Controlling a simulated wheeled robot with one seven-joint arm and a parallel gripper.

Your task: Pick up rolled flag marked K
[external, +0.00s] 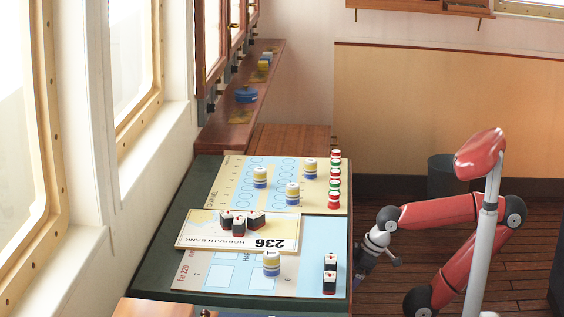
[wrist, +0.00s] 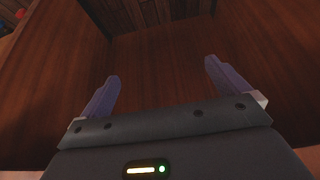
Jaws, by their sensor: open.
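I cannot make out a rolled flag marked K in either view; no letter K is readable. My gripper (wrist: 161,70) is open and empty in the wrist view, its two purple-grey fingers spread over a dark wooden recess (wrist: 160,50). In the external view my wrist is low beside the table's right edge, and the fingertips there are partly hidden.
A green table (external: 186,230) bears chart boards (external: 200,275) with blue, yellow and white cylinders (external: 271,263) and dark blocks (external: 329,275). A wooden ledge (external: 270,70) runs under the windows. A dark bin (external: 440,175) stands by the back wall.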

